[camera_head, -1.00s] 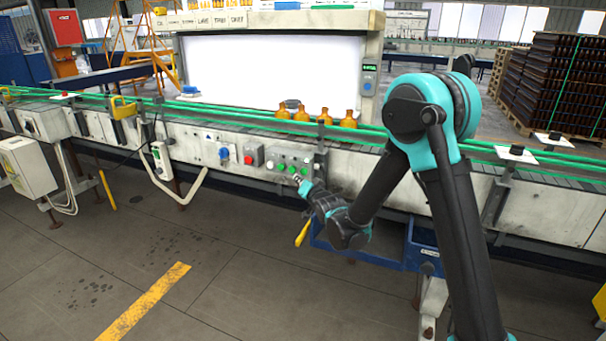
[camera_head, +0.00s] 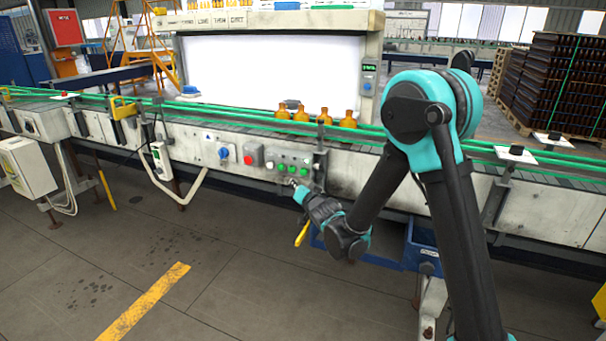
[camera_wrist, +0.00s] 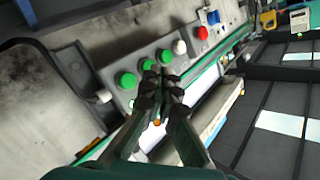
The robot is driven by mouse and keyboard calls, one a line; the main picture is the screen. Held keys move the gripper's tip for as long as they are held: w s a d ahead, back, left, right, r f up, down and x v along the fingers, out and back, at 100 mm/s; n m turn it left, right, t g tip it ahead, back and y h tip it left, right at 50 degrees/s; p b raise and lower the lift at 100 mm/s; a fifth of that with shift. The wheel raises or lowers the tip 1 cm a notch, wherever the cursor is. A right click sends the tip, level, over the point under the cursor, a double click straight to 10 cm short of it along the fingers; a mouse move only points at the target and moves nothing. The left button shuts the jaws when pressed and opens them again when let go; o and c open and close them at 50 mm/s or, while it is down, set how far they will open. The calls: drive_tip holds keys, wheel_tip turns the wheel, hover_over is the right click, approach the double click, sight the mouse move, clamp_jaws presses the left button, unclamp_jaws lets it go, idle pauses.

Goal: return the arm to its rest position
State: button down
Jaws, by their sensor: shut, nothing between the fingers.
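My gripper (camera_head: 296,185) is at the end of my arm, low in front of the conveyor's side panel. In the wrist view my gripper (camera_wrist: 160,78) has its fingers together with nothing between them. The fingers point toward the panel with green buttons (camera_wrist: 127,80). The same green buttons (camera_head: 293,168) show in the head view just above the fingertips. I cannot tell the exact gap between the fingertips and the buttons. My arm is folded, with its elbow high at the right.
The conveyor (camera_head: 350,154) crosses the view and carries amber bottles (camera_head: 324,117) before a bright white screen (camera_head: 270,70). A blue bin (camera_head: 420,245) sits close behind my arm. A red button (camera_head: 253,155) and a blue knob (camera_head: 224,153) are left of the green buttons.

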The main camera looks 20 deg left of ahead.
drive_tip(key=s+d+f+m+g+h, duration=0.15)
drive_tip(key=d+h, duration=0.65)
drive_tip(key=d, duration=2.5)
drive_tip(key=s+d+f+g+h, duration=0.1)
drive_tip(key=s+d+f+g, duration=0.2)
drive_tip(key=s+d, duration=0.6)
drive_tip(key=s+d+f+g+h, duration=0.1)
drive_tip(key=s+d+f+g, duration=0.2)
drive_tip(key=s+d, duration=0.5)
drive_tip(key=s+f, duration=0.1)
drive_tip(key=s, duration=0.6)
drive_tip(key=shift+s+d+f+n+g+h, duration=0.2)
drive_tip(key=shift+s+d+n+g+h, duration=0.15)
drive_tip(key=shift+d+h, duration=0.05)
